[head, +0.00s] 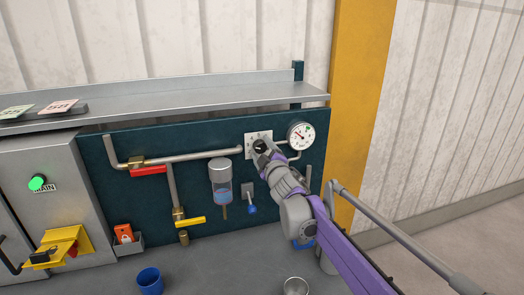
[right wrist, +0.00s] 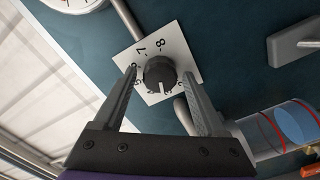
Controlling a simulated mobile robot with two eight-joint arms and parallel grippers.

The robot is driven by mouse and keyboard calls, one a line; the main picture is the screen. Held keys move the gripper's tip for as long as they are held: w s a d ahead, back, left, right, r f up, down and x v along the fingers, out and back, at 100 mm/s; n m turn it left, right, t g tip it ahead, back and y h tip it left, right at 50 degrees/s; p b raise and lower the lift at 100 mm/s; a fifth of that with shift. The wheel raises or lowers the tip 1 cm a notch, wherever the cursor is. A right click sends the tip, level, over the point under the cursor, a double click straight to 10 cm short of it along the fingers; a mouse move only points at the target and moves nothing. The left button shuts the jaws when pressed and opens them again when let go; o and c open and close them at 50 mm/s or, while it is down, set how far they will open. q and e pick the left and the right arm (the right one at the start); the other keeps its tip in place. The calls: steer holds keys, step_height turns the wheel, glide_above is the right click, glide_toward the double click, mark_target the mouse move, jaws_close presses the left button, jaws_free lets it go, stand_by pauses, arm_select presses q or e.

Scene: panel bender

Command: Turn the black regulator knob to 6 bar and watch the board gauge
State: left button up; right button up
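The black regulator knob (right wrist: 160,73) sits on a white square dial plate (right wrist: 172,45) on the dark board. The figures 7 and 8 show; those near my fingers are partly hidden. A pale mark on the knob points toward the gripper's palm. My right gripper (right wrist: 160,76) has one finger on each side of the knob, with gaps showing, so it is open around it. In the head view my right gripper (head: 261,150) partly covers the knob and plate (head: 251,137). The round white board gauge (head: 301,135) is just right of it; its needle is too small to read. My left gripper is not in view.
Pipes with a red-handled valve (head: 149,170) and a yellow-handled valve (head: 190,220) run left of the plate. A filter bowl (head: 220,185) and a blue-tipped switch (head: 251,208) are close below. A shelf (head: 200,97) overhangs the board. A blue cup (head: 150,281) stands lower left.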

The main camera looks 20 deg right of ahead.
jaws_close()
